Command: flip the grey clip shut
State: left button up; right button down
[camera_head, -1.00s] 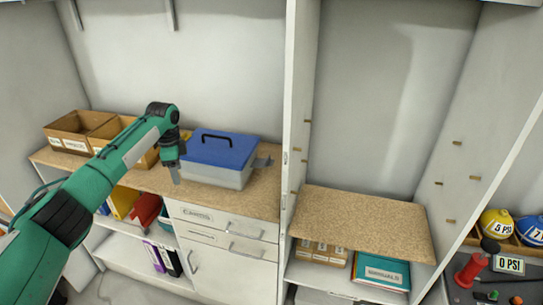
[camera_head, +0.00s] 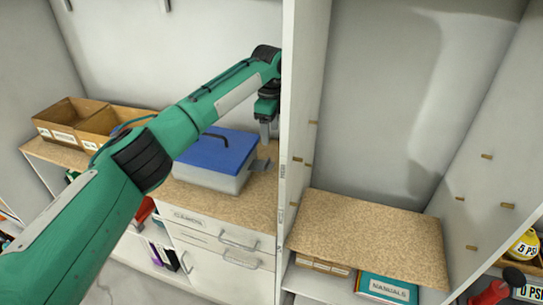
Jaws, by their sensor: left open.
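A box with a clear grey body and a blue lid (camera_head: 216,153) stands on the speckled wooden counter, its lid lying closed on top. The grey clip (camera_head: 262,164) sticks out from the box's right side, flipped outward. My left gripper (camera_head: 265,138) points down just above and beside the clip, at the right end of the box. It is open and empty; its fingers overlap closely from this angle, and I cannot tell whether they touch the clip. My right gripper is not in view.
A white upright panel (camera_head: 302,120) stands close to the right of my left gripper. Open cardboard boxes (camera_head: 70,118) stand at the counter's left. Bare counter (camera_head: 225,203) lies in front of the blue-lidded box. An empty speckled shelf (camera_head: 365,235) is right of the panel.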

pick_arm(q)
jog(key=p, duration=0.2)
send_over(270, 166)
notch_tip(270, 166, down, 6)
jog(key=shift+d+r, duration=0.1)
notch_tip(270, 166, down, 4)
jog(key=shift+f+p, duration=0.1)
jog(key=shift+p, duration=0.2)
jog(key=shift+f, duration=0.85)
jog(key=shift+c, duration=0.5)
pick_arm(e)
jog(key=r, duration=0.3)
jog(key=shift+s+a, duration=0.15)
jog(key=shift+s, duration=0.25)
pick_arm(q)
jog(key=c, duration=1)
jog(key=shift+o, duration=0.2)
